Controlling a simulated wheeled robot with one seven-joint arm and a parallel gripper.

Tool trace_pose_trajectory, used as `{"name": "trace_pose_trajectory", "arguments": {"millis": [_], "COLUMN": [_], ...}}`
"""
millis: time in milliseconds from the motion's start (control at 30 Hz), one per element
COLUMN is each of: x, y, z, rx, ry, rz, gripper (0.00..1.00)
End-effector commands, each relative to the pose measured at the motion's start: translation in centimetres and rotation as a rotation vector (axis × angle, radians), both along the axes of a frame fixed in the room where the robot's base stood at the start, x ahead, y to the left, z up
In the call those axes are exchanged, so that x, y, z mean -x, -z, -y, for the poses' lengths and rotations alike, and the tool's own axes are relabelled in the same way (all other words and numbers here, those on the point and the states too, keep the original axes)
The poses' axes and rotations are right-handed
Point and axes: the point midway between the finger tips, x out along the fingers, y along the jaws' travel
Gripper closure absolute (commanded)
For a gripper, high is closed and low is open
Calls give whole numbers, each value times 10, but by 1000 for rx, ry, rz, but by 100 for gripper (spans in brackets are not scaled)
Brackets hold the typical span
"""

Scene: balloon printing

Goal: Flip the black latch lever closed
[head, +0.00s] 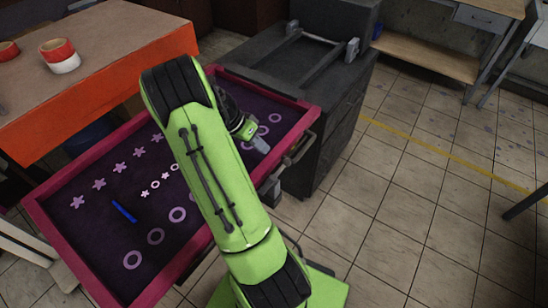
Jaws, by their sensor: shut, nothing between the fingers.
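A magenta-rimmed printing frame (90,268) holds a dark purple panel with pale stars and rings. A dark grey handle-like bar (300,150) sits on the outer side of its right rim. A small dark block (270,187) shows lower along that side. I cannot tell which of these is the black latch lever, nor its position. My gripper (262,146) is shut and empty, above the panel's upper right part, just left of the right rim. It appears apart from the bar. My green arm crosses the frame and hides its middle.
A dark grey cabinet (318,80) stands close behind and right of the frame. An orange-edged table (90,95) with red and white tape rolls (60,56) is at upper left. A blue stick (124,212) lies on the panel. Tiled floor (420,190) at right is mostly clear.

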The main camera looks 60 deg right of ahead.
Motion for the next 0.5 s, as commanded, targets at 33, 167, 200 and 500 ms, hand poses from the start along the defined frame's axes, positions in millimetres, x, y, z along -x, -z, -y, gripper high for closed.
{"name": "trace_pose_trajectory", "arguments": {"millis": [33,167,200,500], "x": [6,27,33,46], "y": [12,17,19,20], "z": [3,0,0,-2], "rx": [-2,-2,-1,0], "ry": [3,1,2,-1], "rz": [-4,0,0,1], "gripper": [100,100,100,100]}}
